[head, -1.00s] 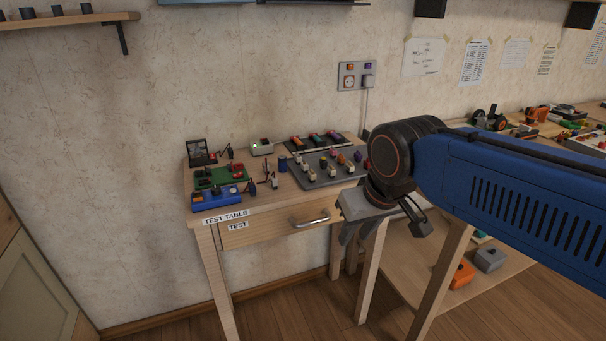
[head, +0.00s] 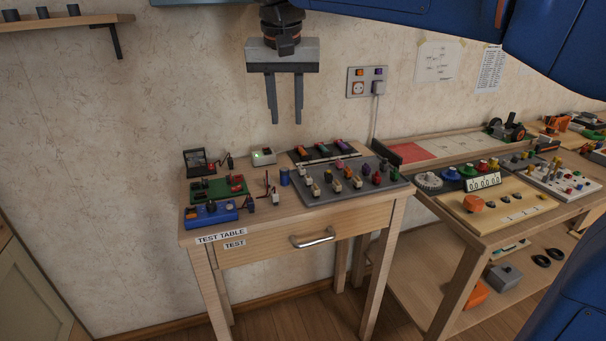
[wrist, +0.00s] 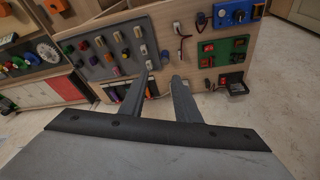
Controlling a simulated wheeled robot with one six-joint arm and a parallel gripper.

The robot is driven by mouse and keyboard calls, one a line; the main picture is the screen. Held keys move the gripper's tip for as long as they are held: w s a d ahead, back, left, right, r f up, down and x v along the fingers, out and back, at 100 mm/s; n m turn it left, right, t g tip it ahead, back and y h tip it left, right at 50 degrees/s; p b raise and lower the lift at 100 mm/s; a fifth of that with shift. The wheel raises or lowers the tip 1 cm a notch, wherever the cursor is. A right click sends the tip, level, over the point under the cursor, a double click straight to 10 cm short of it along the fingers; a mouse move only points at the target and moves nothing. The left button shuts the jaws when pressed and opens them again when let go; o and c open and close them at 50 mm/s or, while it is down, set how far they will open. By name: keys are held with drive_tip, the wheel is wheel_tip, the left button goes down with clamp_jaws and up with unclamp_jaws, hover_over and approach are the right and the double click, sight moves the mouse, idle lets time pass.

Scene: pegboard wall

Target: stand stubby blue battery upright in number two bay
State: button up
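A short blue cylinder (head: 284,176), which looks like the stubby blue battery, stands upright on the test table (head: 265,221), left of the grey peg tray. It also shows in the wrist view (wrist: 200,19). My gripper (head: 285,122) hangs fingers down above the back of the table in the head view. Its two fingers are apart with nothing between them, and they also show apart in the wrist view (wrist: 164,78). A dark rack (head: 294,156) with several coloured cylinders lies at the table's back. No bay number is legible, so I cannot tell which is number two.
A grey tray (head: 318,197) of several pegs and knobs fills the table's right side. Another workbench (head: 480,222) stands to the right.

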drive_tip(key=a, duration=0.1)
approach(284, 168)
drive_tip(key=f, duration=0.2)
drive_tip(key=shift+w+x, duration=0.1)
drive_tip(key=shift+x, duration=1.5)
drive_tip(key=shift+w+x, duration=0.15)
drive_tip(key=shift+x, duration=1.45)
drive_tip(key=shift+r, duration=0.1)
clamp_jaws()
